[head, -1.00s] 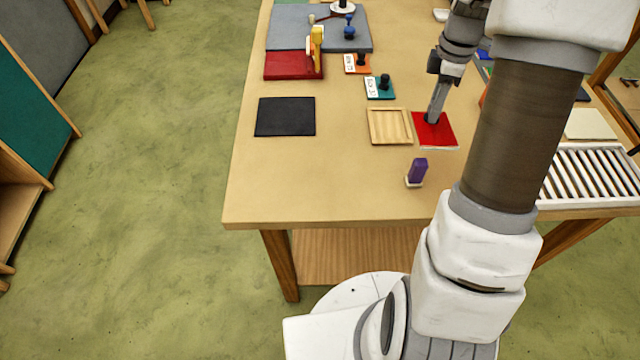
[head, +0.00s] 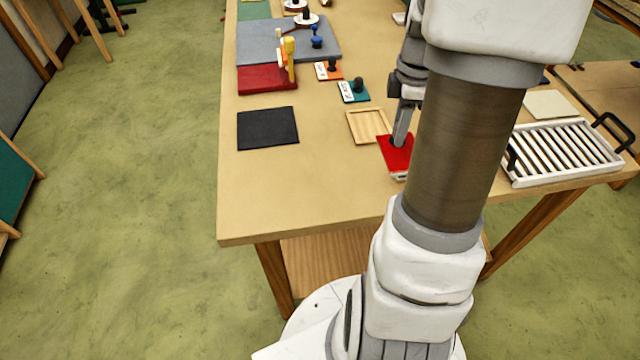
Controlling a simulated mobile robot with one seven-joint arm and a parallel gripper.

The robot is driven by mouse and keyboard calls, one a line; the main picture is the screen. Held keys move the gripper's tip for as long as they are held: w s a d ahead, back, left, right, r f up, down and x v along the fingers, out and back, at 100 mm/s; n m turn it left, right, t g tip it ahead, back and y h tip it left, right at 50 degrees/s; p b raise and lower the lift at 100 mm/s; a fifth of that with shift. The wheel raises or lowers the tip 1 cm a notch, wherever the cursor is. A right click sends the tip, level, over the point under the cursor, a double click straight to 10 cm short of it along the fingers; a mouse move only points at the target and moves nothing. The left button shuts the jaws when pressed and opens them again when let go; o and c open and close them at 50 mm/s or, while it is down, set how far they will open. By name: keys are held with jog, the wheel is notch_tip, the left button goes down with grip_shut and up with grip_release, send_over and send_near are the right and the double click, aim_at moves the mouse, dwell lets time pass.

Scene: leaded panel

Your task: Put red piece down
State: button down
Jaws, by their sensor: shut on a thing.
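The red piece (head: 394,158) is a flat red sheet, seen in the head view right of the table's middle. My gripper (head: 401,139) points down at it and is shut on its far part. The piece overlaps the near right corner of a shallow wooden tray (head: 355,126) in the picture. I cannot tell its height above the table. My arm stands close on its right and may hide part of it. A small pale thing shows just below its near edge.
A black mat (head: 268,128) lies left on the table (head: 300,190). Stamps on orange (head: 334,76) and teal (head: 359,97) pads, a red block (head: 266,80) and a grey-blue board (head: 265,42) are farther back. A white slatted rack (head: 565,152) is at right. The front left table is clear.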

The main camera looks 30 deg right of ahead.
jog(key=w+a+f, duration=0.2)
jog(key=a, duration=0.1)
jog(key=w+a+f, duration=0.2)
jog(key=a, duration=0.1)
jog(key=w+a+f, duration=0.1)
jog(key=a+f, duration=0.1)
jog(key=a, duration=0.1)
jog(key=shift+w+a+f, duration=0.35)
jog(key=shift+w+f, duration=0.05)
jog(key=shift+w+a+f, duration=0.1)
jog(key=shift+a+f, duration=0.05)
jog(key=shift+f, duration=1.95)
jog(key=shift+f, duration=0.2)
jog(key=c, duration=0.5)
grip_release()
jog(key=shift+r, duration=0.1)
